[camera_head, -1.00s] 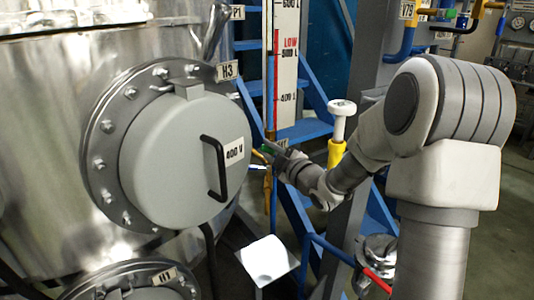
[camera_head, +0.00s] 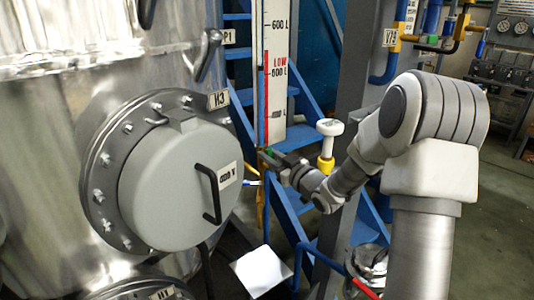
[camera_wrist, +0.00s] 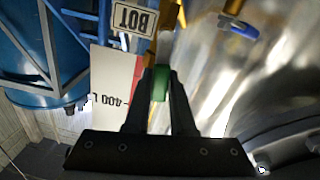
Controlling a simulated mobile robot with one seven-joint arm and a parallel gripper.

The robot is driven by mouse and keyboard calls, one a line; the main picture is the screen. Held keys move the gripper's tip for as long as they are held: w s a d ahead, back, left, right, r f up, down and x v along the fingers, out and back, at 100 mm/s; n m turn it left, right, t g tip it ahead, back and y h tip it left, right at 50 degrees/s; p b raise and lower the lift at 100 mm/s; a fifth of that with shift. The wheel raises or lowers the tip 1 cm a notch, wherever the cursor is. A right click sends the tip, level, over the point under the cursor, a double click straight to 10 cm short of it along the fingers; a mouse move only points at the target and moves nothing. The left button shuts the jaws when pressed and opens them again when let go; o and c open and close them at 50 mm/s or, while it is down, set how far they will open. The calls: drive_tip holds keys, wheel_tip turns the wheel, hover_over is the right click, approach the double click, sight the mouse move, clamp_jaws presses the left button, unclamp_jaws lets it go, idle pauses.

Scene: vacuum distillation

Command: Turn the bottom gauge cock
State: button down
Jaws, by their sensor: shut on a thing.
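The bottom gauge cock is a small brass fitting with a green handle at the foot of the level gauge, beside the white scale (camera_head: 275,85). In the wrist view the green handle (camera_wrist: 160,84) sits between the two dark fingers of my gripper (camera_wrist: 160,76), which are shut on it. A tag reading BOT (camera_wrist: 135,18) is beside the brass pipe (camera_wrist: 168,42). In the head view my gripper (camera_head: 267,156) is at the lower end of the scale, and its fingers hide most of the cock.
The steel tank's round grey hatch (camera_head: 170,185) with a black handle (camera_head: 211,192) stands left of my gripper. Blue stairs (camera_head: 290,205) are behind. A white-topped yellow fitting (camera_head: 328,145) stands close to my wrist. A blue-handled valve (camera_wrist: 238,26) is near in the wrist view.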

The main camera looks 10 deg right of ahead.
drive_tip(key=shift+w+d+r+m, duration=0.1)
drive_tip(key=shift+d+m, duration=0.05)
drive_tip(key=shift+m, duration=0.15)
idle(0.4)
drive_tip(key=c, duration=1)
unclamp_jaws()
drive_tip(key=shift+c, duration=0.2)
drive_tip(key=p+v, duration=0.1)
drive_tip(key=v, duration=1.6)
drive_tip(key=shift+p, duration=0.4)
drive_tip(key=shift+d, duration=0.15)
